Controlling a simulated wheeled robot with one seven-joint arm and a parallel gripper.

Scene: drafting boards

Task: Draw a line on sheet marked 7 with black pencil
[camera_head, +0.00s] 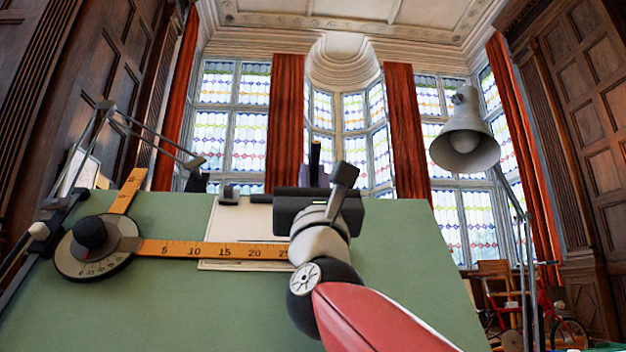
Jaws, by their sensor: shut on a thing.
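A white sheet (240,222) lies on the green drafting board (150,308), left of my arm. Its right part is hidden behind my arm, and I cannot read a number on it. My gripper (315,179) is over the board's upper edge in the picture, seen from behind, its fingers mostly hidden by its dark body. It is shut on a dark upright stick, apparently the black pencil (315,155), whose upper part shows above it. The pencil's tip is hidden, so I cannot tell whether it touches the sheet.
A drafting machine with a round dial head (92,240) and a wooden scale (190,249) lies across the sheet's lower part. Small dark clips (230,195) sit at the sheet's top edge. A grey lamp (466,140) stands right. The board's right side is clear.

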